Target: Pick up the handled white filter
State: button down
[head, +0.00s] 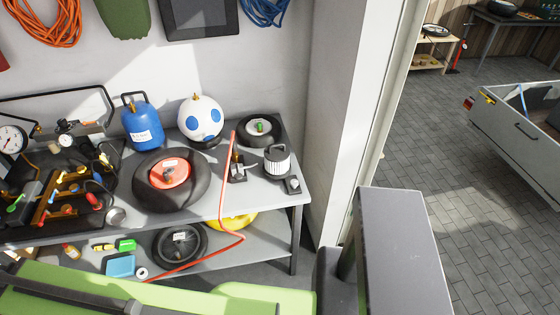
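The handled white filter (277,163) stands upright near the right end of the grey workbench top (208,205). It is a short white ribbed cylinder with a dark grey top and a handle above it. My gripper is not in view. A dark grey part that looks like my own arm rises at the lower right, apart from the filter.
A black wheel (258,128) lies behind the filter, and a small black tool (237,170) stands to its left. A small dark item (292,185) lies in front. A red hose (222,205) hangs over the bench edge. A pale pillar (345,110) stands to the right.

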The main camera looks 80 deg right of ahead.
aim_at(276, 155)
jog(key=z, duration=2.25)
jog(key=k, duration=0.9)
jog(key=i, duration=0.9)
jog(key=z, duration=0.05)
